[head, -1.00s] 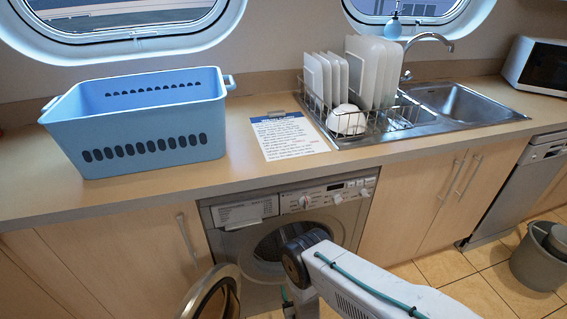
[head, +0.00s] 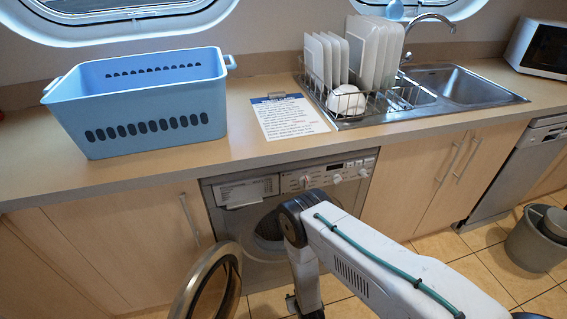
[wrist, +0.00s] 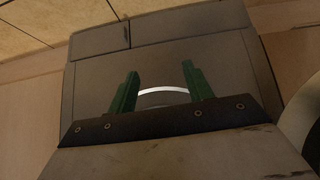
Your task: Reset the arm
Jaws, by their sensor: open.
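My gripper (wrist: 160,70) is open and empty in the wrist view, with its two green fingers apart. It faces the grey front of the washing machine (wrist: 90,85), and a pale curved arc shows between the fingers. In the head view my arm (head: 350,250) reaches down in front of the washing machine (head: 225,220); the fingers cannot be made out there. The machine's round door (head: 185,295) stands open to the left of my arm.
On the counter (head: 240,145) stand a blue basket (head: 150,115), a printed sheet (head: 285,118) and a dish rack (head: 315,90) with white dishes beside the sink (head: 465,85). A grey bucket (head: 530,245) is on the tiled floor at the right.

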